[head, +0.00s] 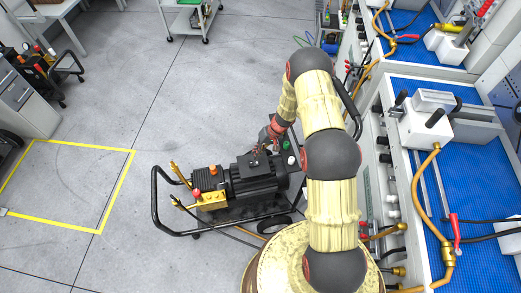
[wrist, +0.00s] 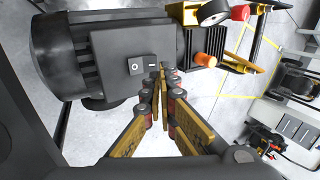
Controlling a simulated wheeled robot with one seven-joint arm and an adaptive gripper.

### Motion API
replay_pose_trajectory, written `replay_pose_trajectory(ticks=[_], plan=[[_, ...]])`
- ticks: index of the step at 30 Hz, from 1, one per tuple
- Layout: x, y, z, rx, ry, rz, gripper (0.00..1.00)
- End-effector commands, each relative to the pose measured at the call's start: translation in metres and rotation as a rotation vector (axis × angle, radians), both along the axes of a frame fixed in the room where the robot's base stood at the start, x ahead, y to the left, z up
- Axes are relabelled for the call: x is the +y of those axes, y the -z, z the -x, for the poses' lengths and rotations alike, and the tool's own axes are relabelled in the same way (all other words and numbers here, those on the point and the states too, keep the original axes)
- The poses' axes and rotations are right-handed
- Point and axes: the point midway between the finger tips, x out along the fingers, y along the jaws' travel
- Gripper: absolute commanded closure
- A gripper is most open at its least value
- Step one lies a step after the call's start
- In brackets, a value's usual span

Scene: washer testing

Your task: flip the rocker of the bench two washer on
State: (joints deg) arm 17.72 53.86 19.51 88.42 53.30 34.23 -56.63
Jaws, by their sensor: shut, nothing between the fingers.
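The washer is a black motor and pump unit (head: 258,178) on a black tubular cart frame, on the floor left of the bench in the head view. In the wrist view its dark motor housing (wrist: 105,50) fills the upper left. The small black rocker (wrist: 143,65) is on the housing's side, with a circle mark on its left half and a bar on its right. I cannot tell which half is pressed in. My gripper (wrist: 164,74) is shut and empty, its fingertips just right of the rocker. Whether they touch it is unclear.
A brass pump with a red knob (head: 197,193) sits at the washer's left end. The bench (head: 465,170) with blue mats, hoses and fittings runs along the right. Another machine (head: 45,68) stands upper left.

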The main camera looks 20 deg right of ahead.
Motion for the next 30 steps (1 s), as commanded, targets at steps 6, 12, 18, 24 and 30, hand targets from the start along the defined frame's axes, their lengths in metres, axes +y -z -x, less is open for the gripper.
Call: replay_pose_trajectory(ticks=[6, 12, 18, 24, 30], plan=[[0.018, 0.038, -0.003, 0.001, -0.002, 0.0, 1.0], [0.027, 0.054, -0.005, 0.0, 0.0, 0.001, 1.0], [0.029, 0.057, -0.005, -0.001, 0.0, 0.0, 1.0], [0.029, 0.057, -0.005, 0.0, 0.0, 0.0, 1.0], [0.035, 0.061, -0.005, 0.012, -0.006, 0.049, 1.0]])
